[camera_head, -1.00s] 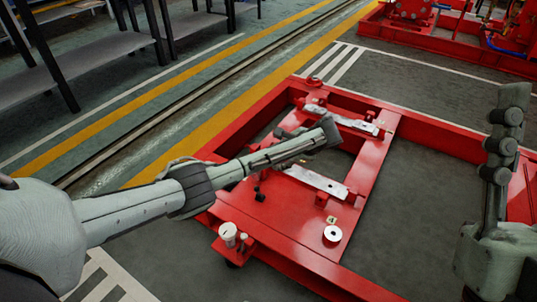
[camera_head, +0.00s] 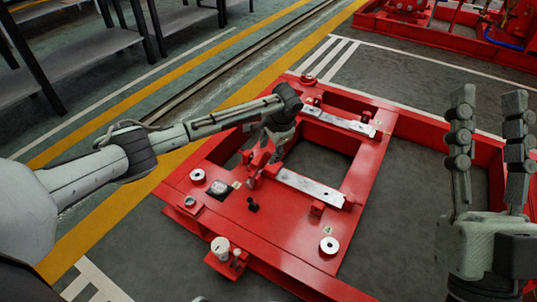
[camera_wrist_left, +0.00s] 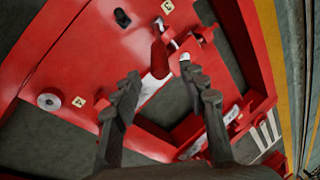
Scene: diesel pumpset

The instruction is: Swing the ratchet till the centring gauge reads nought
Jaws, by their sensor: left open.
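My left gripper (camera_head: 268,160) reaches down over the red base frame (camera_head: 290,232), by the near metal bar (camera_head: 311,187). In the left wrist view its two fingers (camera_wrist_left: 160,78) are spread. A dark red, handle-like piece (camera_wrist_left: 159,58) shows in the gap between them, in front of the pale bar; I cannot tell whether it is the ratchet or whether a finger touches it. In the head view the arm and gripper partly cover that spot. No gauge reading is legible. My right gripper (camera_head: 489,125) is open and empty, fingers up, right of the frame.
A second metal bar (camera_head: 340,122) lies further back. Washer-like discs (camera_head: 329,245), a black knob (camera_head: 253,204) and a white cylinder (camera_head: 220,247) stand on the near part. Shelves (camera_head: 85,50) are upper left, red machinery (camera_head: 440,28) upper right. Floor between is clear.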

